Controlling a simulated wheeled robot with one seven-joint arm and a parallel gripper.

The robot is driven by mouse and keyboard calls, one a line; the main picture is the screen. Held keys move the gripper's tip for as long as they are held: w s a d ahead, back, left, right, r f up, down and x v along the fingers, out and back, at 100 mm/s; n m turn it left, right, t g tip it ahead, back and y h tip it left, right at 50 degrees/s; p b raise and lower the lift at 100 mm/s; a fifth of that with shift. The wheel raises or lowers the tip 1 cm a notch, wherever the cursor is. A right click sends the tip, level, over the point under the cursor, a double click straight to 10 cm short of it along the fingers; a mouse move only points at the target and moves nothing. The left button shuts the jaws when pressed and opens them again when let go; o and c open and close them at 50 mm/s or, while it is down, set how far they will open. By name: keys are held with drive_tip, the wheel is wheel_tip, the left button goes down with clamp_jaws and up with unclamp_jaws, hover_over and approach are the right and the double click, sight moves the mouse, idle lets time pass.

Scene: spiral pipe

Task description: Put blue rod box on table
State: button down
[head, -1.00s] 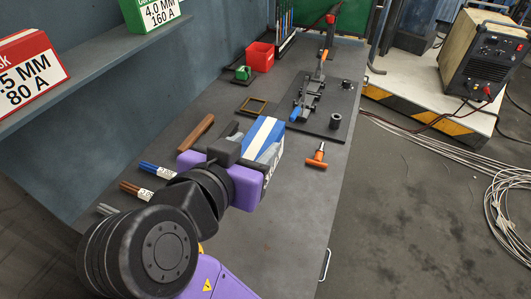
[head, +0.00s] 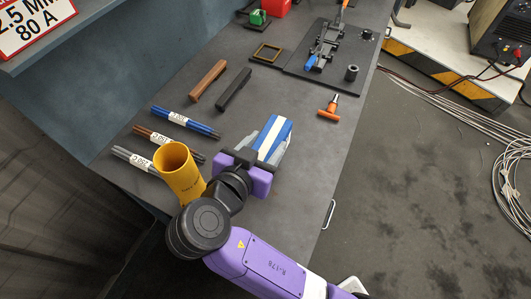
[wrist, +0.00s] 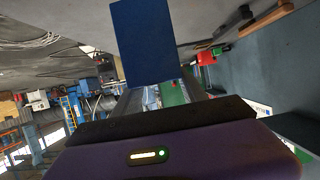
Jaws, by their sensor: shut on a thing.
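The blue rod box (head: 273,135), blue with a cream stripe, is in my gripper (head: 262,148) in the head view. The gripper's grey fingers are shut on it. The box is over the near part of the grey table (head: 285,195); I cannot tell whether it touches the top. In the wrist view the box shows as a plain blue panel (wrist: 145,42) standing beyond the gripper's dark edge. The fingertips are partly hidden by the box and the purple gripper body.
A yellow cylinder (head: 178,172) stands close left of my gripper. Blue (head: 185,122), brown (head: 165,142) and grey (head: 140,160) rod bundles lie left. An orange-handled tool (head: 328,108) lies beyond the box, before a dark plate with a clamp. The table's right side is fairly clear.

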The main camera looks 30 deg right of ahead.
drive_tip(key=shift+f, duration=2.05)
drive_tip(key=shift+f, duration=0.25)
drive_tip(key=c, duration=0.6)
unclamp_jaws()
drive_tip(key=shift+r, duration=0.2)
drive_tip(key=b+v, duration=0.1)
drive_tip(key=v, duration=1.1)
drive_tip(key=shift+s+b, duration=0.1)
drive_tip(key=shift+b, duration=0.2)
